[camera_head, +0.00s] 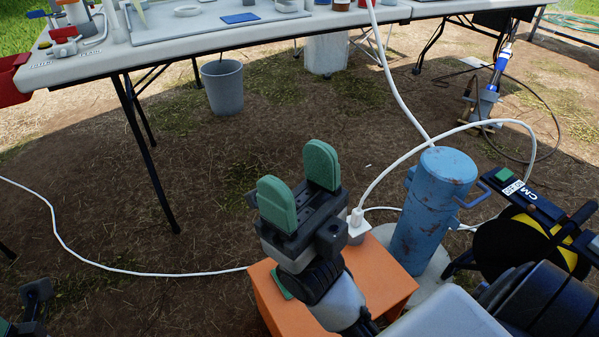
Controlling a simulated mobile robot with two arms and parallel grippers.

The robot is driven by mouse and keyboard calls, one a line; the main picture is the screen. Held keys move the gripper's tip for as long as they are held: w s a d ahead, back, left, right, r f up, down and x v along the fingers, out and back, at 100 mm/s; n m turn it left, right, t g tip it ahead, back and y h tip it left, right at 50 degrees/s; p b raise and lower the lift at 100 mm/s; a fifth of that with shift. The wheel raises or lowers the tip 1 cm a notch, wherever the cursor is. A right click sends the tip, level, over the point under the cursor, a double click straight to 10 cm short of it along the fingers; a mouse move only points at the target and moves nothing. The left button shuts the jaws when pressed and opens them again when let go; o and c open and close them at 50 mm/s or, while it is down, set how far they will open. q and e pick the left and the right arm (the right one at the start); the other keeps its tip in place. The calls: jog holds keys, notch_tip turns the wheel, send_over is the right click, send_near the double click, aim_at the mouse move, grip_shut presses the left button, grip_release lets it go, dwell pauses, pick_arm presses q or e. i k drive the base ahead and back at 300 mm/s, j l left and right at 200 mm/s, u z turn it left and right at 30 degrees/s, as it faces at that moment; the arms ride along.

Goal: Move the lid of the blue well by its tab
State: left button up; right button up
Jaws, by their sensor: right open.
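The blue well (422,235) is a worn, rust-flecked upright casing right of centre, on a pale round pad (436,284). Its round lid (447,164) sits on top. A blue loop-like tab (476,196) sticks out on the right near the top, and a small lug shows on the left side. My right gripper (300,184) is left of the well, apart from it, with its two green fingers spread and nothing between them. Part of what looks like my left gripper (35,297) shows at the bottom left edge; its jaws are mostly out of frame.
A black-and-yellow reel (520,240) stands close to the well's right. A grey bucket (222,87) stands under the white table (218,44). Open dirt lies left.

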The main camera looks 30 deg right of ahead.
aim_at(443, 178)
jog(key=z, duration=0.85)
jog(key=k+z, duration=0.1)
jog(key=z, duration=0.3)
jog(key=j+z, duration=0.1)
jog(key=z, duration=0.75)
jog(key=k+l, duration=0.05)
